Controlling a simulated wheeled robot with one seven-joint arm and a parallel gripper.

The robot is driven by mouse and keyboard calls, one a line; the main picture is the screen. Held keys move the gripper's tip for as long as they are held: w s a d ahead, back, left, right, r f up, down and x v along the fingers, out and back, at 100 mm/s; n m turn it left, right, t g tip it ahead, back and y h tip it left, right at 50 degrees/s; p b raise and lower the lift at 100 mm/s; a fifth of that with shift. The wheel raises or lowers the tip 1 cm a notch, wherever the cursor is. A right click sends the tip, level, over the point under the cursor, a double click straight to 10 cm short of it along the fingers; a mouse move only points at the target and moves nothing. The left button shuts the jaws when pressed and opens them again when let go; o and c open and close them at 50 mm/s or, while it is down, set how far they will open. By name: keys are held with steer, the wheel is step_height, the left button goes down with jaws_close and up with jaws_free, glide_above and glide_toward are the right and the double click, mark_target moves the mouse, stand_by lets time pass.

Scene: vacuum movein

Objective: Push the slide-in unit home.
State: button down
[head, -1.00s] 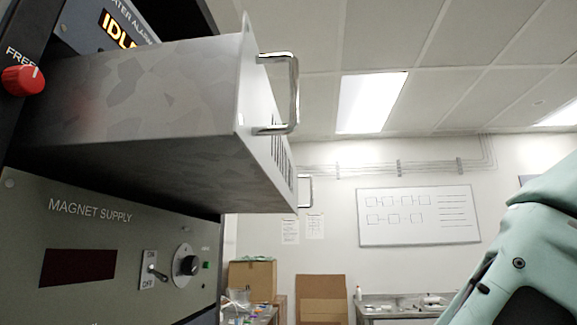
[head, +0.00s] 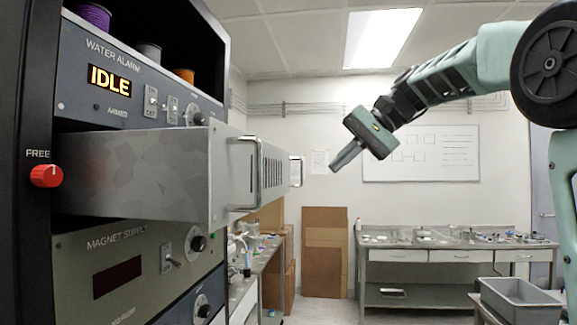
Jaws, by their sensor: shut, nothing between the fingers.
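The slide-in unit (head: 150,177) is a grey metal box sticking well out of the rack, between the WATER ALARM panel (head: 120,85) and the MAGNET SUPPLY panel (head: 130,268). Its front plate (head: 275,174) faces right and carries a chrome bar handle (head: 247,172). A red knob (head: 47,176) marked FREE is on the rack post left of the unit. My gripper (head: 337,168) is shut and empty, pointing down and left in the air to the right of the front plate. A visible gap separates them in the picture; the depth between them is hard to judge.
Spools (head: 92,15) sit on the rack's top shelf. A steel bench (head: 460,241) with small items stands at the back, and a grey bin (head: 520,300) is at lower right. A brown cardboard panel (head: 325,250) leans at the back wall.

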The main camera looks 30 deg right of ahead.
steer(key=w+a+f+p, duration=0.5)
steer(key=w+a, duration=0.1)
steer(key=a, duration=0.2)
steer(key=shift+w+a+f, duration=0.2)
steer(key=shift+a+f, duration=0.05)
steer(key=shift+f, duration=0.05)
stand_by(0.4)
